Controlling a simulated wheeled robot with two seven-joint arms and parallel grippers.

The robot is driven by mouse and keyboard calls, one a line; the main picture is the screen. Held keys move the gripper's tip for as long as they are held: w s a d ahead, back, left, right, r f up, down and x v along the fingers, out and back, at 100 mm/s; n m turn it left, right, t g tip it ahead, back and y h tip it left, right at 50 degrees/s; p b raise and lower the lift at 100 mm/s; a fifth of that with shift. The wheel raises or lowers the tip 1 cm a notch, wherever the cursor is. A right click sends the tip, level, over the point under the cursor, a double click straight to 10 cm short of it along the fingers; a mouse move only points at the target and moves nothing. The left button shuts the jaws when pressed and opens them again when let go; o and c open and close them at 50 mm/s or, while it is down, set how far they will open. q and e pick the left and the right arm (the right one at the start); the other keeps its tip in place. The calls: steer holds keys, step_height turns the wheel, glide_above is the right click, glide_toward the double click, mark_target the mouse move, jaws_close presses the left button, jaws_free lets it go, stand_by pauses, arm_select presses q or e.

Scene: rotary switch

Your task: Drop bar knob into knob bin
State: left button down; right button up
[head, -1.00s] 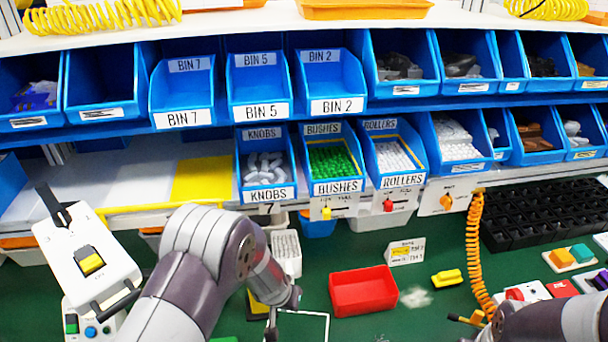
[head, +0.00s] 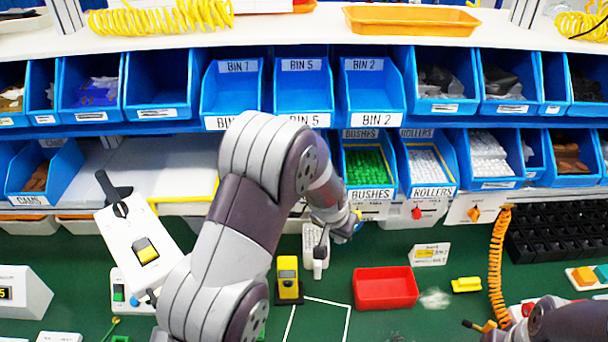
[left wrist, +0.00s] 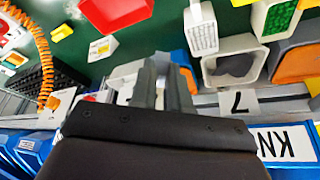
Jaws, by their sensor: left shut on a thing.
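My left gripper (left wrist: 164,85) is shut in the left wrist view, its fingers close together around a small greyish thing, presumably the bar knob, which is mostly hidden between them. In the head view the left gripper (head: 352,230) is just below the front of the bushes bin; its fingers are hard to make out. My left arm covers the knob bin in the head view. Part of the knob bin's white label (left wrist: 285,143), reading "KN", shows upside down at the right of the left wrist view. My right arm shows at the lower right, its gripper out of sight.
The blue bushes bin (head: 371,194) and rollers bin (head: 432,191) stand at the shelf's lower row. Bin 2 (head: 377,120) is above. A red tray (head: 386,288) and a yellow meter (head: 288,278) are on the green bench. An orange coiled hose (head: 497,260) hangs at right.

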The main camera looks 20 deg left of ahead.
arm_select(q)
step_height(320, 180, up, 22)
steer(key=w+a+n+y+p, duration=0.1)
steer(key=w+n+p, duration=0.15)
steer(key=p, duration=0.45)
steer(key=a+f+n+b, duration=0.1)
steer(key=a+f, duration=0.2)
steer(key=a, duration=0.1)
steer(key=w+a+f+n+y+b, duration=0.1)
steer(key=a+f+n, duration=0.1)
steer(key=a+f, duration=0.2)
steer(key=w+a+f+n+b, duration=0.1)
steer(key=a+f, duration=0.3)
steer(key=a, duration=0.1)
steer(key=shift+f+y, duration=0.2)
steer(key=shift+y, duration=0.2)
steer(key=shift+r, duration=0.1)
steer(key=shift+w+a, duration=0.1)
